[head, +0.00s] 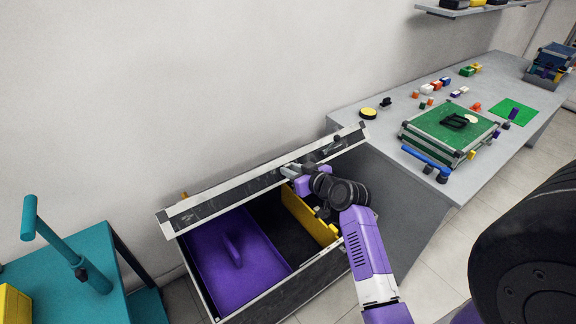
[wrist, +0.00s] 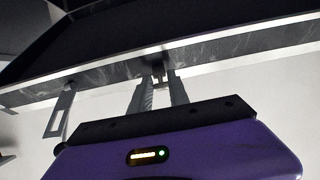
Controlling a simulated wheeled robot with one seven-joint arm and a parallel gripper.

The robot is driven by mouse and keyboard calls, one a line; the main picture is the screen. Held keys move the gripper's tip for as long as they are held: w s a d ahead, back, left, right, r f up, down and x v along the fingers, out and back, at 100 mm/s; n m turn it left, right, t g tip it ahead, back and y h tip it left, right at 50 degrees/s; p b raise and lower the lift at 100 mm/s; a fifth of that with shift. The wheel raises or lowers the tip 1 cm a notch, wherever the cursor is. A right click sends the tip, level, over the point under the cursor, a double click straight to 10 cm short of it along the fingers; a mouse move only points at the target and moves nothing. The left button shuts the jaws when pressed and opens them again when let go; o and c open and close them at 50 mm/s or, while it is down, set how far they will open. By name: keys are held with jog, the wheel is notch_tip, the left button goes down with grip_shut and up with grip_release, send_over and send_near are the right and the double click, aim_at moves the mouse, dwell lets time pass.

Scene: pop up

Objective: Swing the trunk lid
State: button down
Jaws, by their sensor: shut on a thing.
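The trunk (head: 283,303) stands on the floor against the wall, with its lid (head: 215,201) raised partway so the inside shows. Inside are a purple panel with a handle (head: 230,262) and a yellow divider (head: 308,217) beside a dark compartment. My gripper (head: 288,172) is at the lid's front edge, right of its middle. In the wrist view my gripper (wrist: 159,84) has its fingers close together at the lid's metal-trimmed edge (wrist: 215,58), shut on a small part there. A metal latch (wrist: 59,112) hangs from the edge to the left.
A grey workbench (head: 395,116) on the right holds a green-topped case (head: 444,135), a green mat (head: 511,112) and several small blocks. A teal table (head: 70,275) stands at the left. Tiled floor is clear in front of the bench.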

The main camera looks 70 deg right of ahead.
jog(key=shift+s+a+f+b, duration=0.6)
jog(key=shift+s+f, duration=0.15)
jog(key=shift+s, duration=0.15)
jog(key=shift+s+a+f+b, duration=0.45)
jog(key=shift+s+f+b, duration=0.1)
jog(key=shift+s+f, duration=0.3)
jog(key=shift+r, duration=0.15)
jog(key=s+a+f+b, duration=0.2)
jog(key=s+f+b, duration=0.2)
jog(key=f+b, duration=0.2)
jog(key=s+a+f+b, duration=0.2)
jog(key=s+f+b, duration=0.1)
jog(key=f+b, duration=0.3)
jog(key=shift+s+a+f, duration=0.35)
jog(key=shift+a+f, duration=0.05)
jog(key=shift+f, duration=0.05)
